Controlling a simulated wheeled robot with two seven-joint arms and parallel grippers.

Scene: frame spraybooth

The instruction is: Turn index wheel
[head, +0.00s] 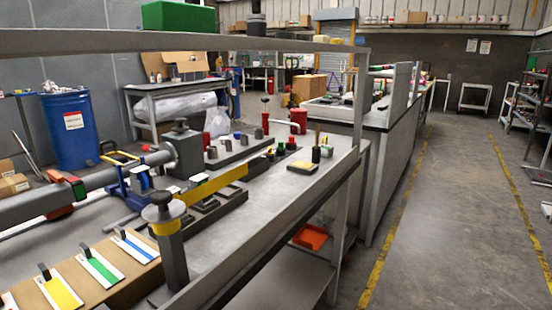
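No index wheel can be told for certain in the head view. A thick grey shaft (112,177) comes in from the left edge and runs into a dark grey block (187,154) with a round knob on top, above the bench. Nearer, a dark grey post (172,255) stands upright with a yellow collar (168,225) and a dark round cap (160,203). A long yellow bar (213,184) lies behind the post. Neither of my grippers can be made out in this view.
The grey bench (300,187) holds several small dark blocks and a yellow-topped pad (302,166). Colored cards, including a green one (101,267), lie on a brown board at the front left. A grey rail (180,41) crosses above. The floor aisle (450,220) at right is clear.

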